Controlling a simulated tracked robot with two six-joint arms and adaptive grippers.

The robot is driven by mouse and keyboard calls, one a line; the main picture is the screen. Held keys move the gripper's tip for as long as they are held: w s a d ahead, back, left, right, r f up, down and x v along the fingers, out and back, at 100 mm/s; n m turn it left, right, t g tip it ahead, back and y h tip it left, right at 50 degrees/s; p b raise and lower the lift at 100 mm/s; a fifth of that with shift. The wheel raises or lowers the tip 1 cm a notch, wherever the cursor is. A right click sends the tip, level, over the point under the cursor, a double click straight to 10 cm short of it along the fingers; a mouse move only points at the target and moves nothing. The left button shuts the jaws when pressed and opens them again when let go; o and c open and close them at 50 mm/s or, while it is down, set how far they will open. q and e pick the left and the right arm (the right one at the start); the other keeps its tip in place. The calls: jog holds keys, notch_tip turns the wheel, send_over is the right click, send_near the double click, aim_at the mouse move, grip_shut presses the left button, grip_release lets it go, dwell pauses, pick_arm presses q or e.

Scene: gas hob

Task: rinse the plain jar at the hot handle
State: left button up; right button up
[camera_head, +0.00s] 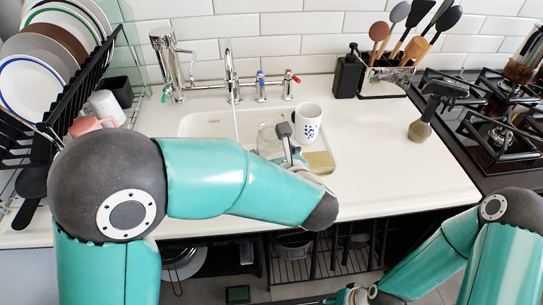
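A plain clear glass jar (268,138) shows at the sink basin, partly hidden by my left arm and gripper. My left gripper (286,140) is right beside it, one dark-padded finger against or just in front of its right side; the other finger is hidden, so I cannot tell whether it grips the jar. A thin stream of water (235,115) falls from the curved spout (229,62), left of the jar. The red-marked tap handle (290,84) stands right of the blue-marked one (260,86). My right gripper (345,296) is low at the bottom edge, its fingers unclear.
A white mug with blue marks (309,123) stands close right of my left gripper. A black soap bottle (348,73), utensil holder (385,80) and hob (490,130) are on the right. A plate rack (75,90) is left. The counter (400,175) front right is clear.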

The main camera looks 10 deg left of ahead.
pick_arm(q)
jog(key=w+a+f, duration=0.2)
jog(key=w+a, duration=0.6)
jog(key=w, duration=0.2)
jog(key=shift+a+f, duration=0.3)
jog(key=shift+a, duration=0.1)
dwell(0.5)
jog(key=shift+d+b, duration=0.1)
jog(key=shift+b, duration=0.25)
jog(key=shift+w+d, duration=0.35)
jog(key=shift+b, duration=0.3)
